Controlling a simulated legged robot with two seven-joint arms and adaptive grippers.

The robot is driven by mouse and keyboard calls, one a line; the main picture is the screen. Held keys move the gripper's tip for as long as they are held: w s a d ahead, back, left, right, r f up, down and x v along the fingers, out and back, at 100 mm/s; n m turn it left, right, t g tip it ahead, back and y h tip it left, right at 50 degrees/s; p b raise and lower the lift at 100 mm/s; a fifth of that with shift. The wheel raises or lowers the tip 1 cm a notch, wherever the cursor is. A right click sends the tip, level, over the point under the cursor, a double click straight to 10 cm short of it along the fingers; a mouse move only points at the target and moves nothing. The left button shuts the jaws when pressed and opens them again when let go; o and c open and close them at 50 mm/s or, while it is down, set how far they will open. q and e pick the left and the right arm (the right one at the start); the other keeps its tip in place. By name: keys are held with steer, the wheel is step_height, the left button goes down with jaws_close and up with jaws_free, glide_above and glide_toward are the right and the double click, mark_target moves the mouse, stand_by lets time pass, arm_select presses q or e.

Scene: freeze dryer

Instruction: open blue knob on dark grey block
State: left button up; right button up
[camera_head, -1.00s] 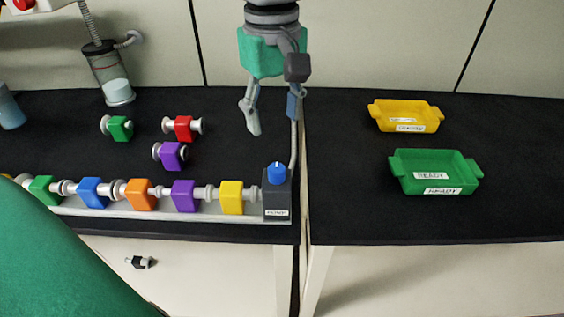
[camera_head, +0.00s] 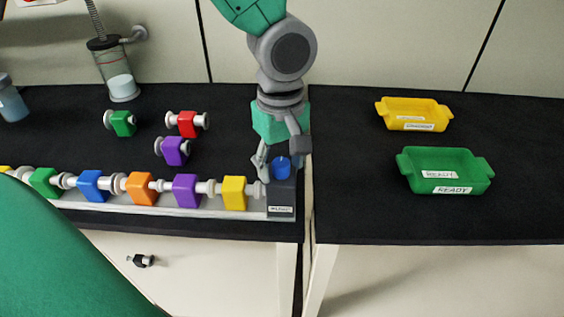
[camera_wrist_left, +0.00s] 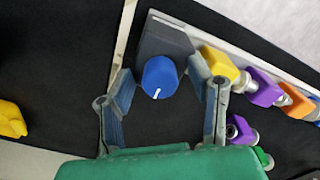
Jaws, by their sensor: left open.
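The blue knob (camera_head: 281,167) sits on top of the dark grey block (camera_head: 281,198) at the right end of the row of coloured valves. In the left wrist view the knob (camera_wrist_left: 160,77) shows a white line pointing toward the bottom of that picture. The dark grey block (camera_wrist_left: 165,48) lies behind it. My left gripper (camera_head: 274,172) has come down over the block. In the left wrist view its open fingers (camera_wrist_left: 162,85) stand on either side of the knob, with gaps to it. My right gripper is not in view.
A yellow valve (camera_head: 234,193) sits beside the block on the pale rail. Loose green (camera_head: 122,123), red (camera_head: 187,123) and purple (camera_head: 174,151) valves lie behind the row. A yellow tray (camera_head: 414,114) and a green tray (camera_head: 444,171) stand on the right table, which is otherwise clear.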

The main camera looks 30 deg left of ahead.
arm_select(q)
jaws_close()
steer(key=shift+r+m+p, duration=0.15)
steer(key=shift+m+p, duration=0.35)
steer(key=shift+p, duration=0.25)
steer(key=m+p, duration=0.6)
steer(key=shift+m+p, duration=0.9)
steer(key=shift+p, duration=0.05)
steer(key=m+p, duration=0.3)
steer(key=m, duration=0.1)
steer(key=shift+m+p, duration=1.65)
steer(key=shift+m, duration=0.85)
